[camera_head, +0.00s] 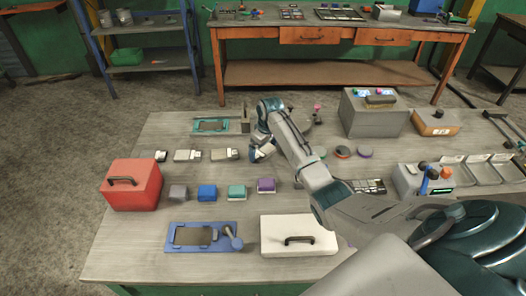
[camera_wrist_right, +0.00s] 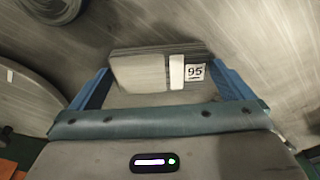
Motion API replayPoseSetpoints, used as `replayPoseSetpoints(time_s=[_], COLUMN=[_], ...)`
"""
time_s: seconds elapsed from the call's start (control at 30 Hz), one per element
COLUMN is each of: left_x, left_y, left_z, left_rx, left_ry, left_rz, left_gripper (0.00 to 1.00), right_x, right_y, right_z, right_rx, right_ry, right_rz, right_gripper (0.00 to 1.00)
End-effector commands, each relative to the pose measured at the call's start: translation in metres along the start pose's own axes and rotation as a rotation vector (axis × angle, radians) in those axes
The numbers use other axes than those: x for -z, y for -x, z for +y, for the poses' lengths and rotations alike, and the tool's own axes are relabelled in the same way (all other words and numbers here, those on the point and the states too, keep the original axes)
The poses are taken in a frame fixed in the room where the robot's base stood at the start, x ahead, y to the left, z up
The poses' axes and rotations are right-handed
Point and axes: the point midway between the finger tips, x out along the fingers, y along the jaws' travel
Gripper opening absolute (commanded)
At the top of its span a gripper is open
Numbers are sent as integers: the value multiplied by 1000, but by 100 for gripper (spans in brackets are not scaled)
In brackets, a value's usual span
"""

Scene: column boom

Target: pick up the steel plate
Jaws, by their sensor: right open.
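In the right wrist view a grey block-like steel plate (camera_wrist_right: 138,72) with a white stripe and a "95" label lies between the two blue fingers of my right gripper (camera_wrist_right: 165,88). The fingers are apart, one on each side of it, and I cannot tell whether they touch it. In the head view my right gripper (camera_head: 262,150) is low over the middle of the table, just right of a row of similar grey pieces with pale labels (camera_head: 225,154). The gripper and arm hide what is beneath them there. My left gripper is not in view.
A red box (camera_head: 132,185) stands at the table's left. Several small coloured blocks (camera_head: 207,192) line the front, with a blue fixture (camera_head: 178,237) and a white handled lid (camera_head: 277,240) nearer. A grey box (camera_head: 372,118) stands at the back right.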

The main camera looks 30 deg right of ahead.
Motion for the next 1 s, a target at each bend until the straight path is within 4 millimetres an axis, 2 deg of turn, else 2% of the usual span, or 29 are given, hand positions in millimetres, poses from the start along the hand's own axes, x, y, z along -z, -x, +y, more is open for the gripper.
replayPoseSetpoints(time_s=[0.07, 0.1, 0.3, 0.37, 0.67, 0.77, 1.0], left_x=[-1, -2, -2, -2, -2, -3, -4], left_y=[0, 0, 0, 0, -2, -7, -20], left_z=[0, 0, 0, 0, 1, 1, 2], left_rx=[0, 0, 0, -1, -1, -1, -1], left_ry=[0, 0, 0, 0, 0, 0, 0], left_rz=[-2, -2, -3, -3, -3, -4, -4], left_gripper=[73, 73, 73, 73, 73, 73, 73], right_x=[0, 0, 0, 0, 3, 5, 12], right_y=[0, 0, 0, 1, 7, 19, 64], right_z=[0, 0, 0, 0, 1, 2, 1], right_rx=[0, 0, -1, -1, -3, -5, -4], right_ry=[0, 0, 0, 0, 0, 0, 0], right_rz=[0, 0, 1, 1, 6, 8, 8], right_gripper=[100, 96, 57, 46, 46, 46, 46])
